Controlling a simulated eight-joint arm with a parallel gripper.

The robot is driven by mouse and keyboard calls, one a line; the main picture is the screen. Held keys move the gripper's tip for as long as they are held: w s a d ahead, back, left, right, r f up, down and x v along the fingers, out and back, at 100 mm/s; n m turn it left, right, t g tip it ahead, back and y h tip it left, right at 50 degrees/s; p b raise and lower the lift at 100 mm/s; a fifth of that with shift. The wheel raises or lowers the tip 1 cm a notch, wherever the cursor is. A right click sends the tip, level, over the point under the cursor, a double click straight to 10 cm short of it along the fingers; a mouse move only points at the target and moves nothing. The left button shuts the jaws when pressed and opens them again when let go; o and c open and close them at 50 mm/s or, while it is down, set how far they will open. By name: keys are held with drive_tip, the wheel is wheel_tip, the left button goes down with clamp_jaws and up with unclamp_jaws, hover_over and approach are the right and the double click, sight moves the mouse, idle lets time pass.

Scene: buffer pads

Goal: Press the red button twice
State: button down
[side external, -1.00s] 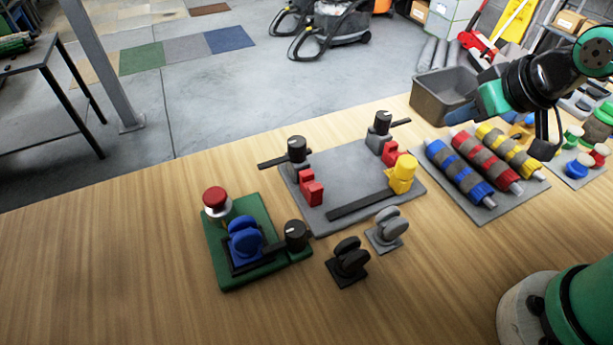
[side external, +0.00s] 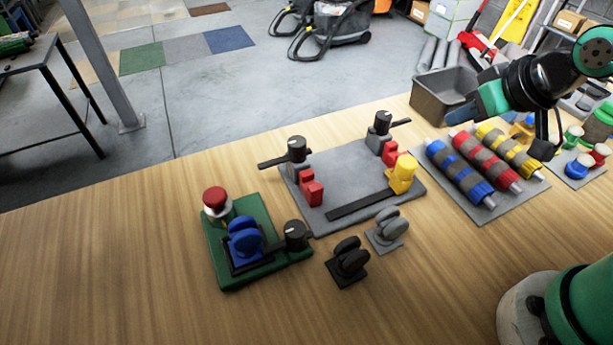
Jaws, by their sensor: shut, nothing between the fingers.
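The red button (side external: 214,197) is a round red cap on a pale round base. It stands upright at the far left corner of a green plate (side external: 236,283) on the wooden table. My gripper (side external: 462,116) is at the upper right, above the grey bin and well away from the button. It is shut and empty, and its fingertips show small and dark. Nothing touches or covers the button.
A blue pad part (side external: 245,240) and a black knob (side external: 296,235) share the green plate. A grey plate (side external: 345,192) with red and yellow parts lies to its right. A grey bin (side external: 437,104) and striped rollers (side external: 460,175) stand further right. The table's left side is clear.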

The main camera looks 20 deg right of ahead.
idle(0.5)
wheel_tip(320, 180, up, 3)
drive_tip(key=n+y, duration=0.6)
drive_tip(key=n, duration=1.1)
hover_over(220, 196)
drive_tip(key=shift+r, duration=0.15)
drive_tip(key=shift+f, duration=4.4)
drive_tip(key=shift+f, duration=0.1)
drive_tip(key=shift+f, duration=0.35)
